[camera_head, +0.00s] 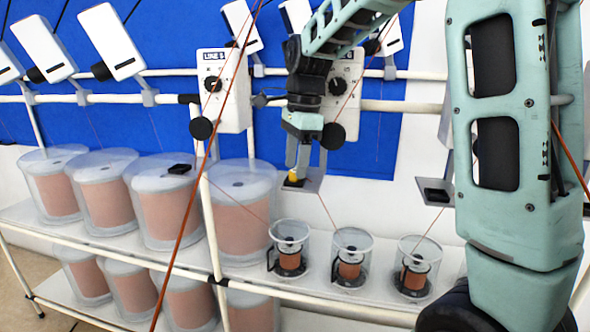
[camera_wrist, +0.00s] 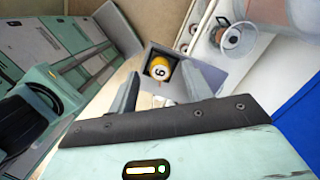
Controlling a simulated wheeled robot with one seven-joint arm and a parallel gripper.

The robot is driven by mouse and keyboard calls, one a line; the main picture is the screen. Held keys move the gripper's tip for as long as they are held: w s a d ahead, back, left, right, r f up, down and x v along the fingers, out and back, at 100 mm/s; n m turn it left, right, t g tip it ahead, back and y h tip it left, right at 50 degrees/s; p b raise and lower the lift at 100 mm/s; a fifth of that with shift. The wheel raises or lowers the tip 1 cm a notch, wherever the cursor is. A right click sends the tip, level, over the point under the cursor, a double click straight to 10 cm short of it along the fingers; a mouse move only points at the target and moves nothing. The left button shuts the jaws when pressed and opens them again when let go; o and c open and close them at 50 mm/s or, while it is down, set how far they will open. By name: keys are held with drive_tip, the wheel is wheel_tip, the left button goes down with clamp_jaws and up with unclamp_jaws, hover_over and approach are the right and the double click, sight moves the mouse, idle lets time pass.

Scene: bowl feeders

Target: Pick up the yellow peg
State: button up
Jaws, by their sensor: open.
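The yellow peg (camera_head: 293,178) stands in a small dark socket on a grey bracket (camera_head: 312,184) in the head view. In the wrist view the peg (camera_wrist: 160,69) shows as a round yellow end with a pale centre and a dark mark, set in the square dark socket. My gripper (camera_head: 298,166) points down over the bracket, its fingertips close to the peg. The wrist view shows the two fingers apart, with the peg in line with the gap between them. I cannot tell whether a finger touches the peg.
A second bracket with a black block (camera_head: 436,195) sits to the right. Clear cups with spools (camera_head: 350,268) stand on the shelf below. Large tubs (camera_head: 160,205) stand at left. A control box (camera_head: 222,90) and thin cords (camera_head: 181,225) are near my arm.

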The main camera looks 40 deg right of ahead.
drive_tip(key=shift+f, duration=0.55)
drive_tip(key=c, duration=1.1)
drive_tip(key=shift+o, duration=0.2)
drive_tip(key=shift+r, duration=0.1)
